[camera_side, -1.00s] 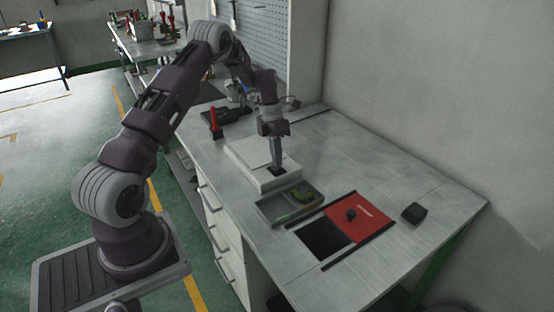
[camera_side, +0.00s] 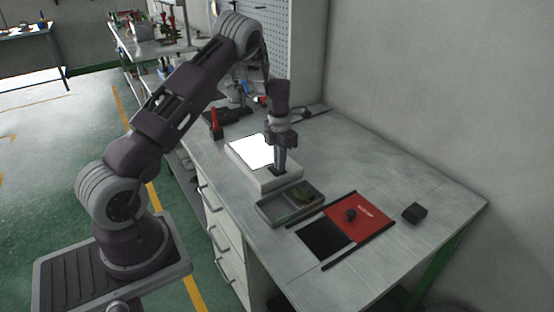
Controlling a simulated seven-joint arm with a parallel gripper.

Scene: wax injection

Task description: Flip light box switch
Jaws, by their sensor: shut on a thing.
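The light box (camera_side: 266,180) is a low white box on the workbench. Its top panel (camera_side: 254,150) glows bright white. My gripper (camera_side: 279,172) points down at the front right part of the box's top, at a small dark switch (camera_side: 276,174). The fingertips are at or on the switch and hide much of it. The fingers look closed together on the switch, though the contact is too small to see clearly.
A grey tray (camera_side: 262,212) with a green item stands just in front of the box. A red and black mat (camera_side: 368,222) with a small dark object lies to the right. A black block (camera_side: 414,213) sits farther right. A red-handled tool (camera_side: 214,123) stands behind left.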

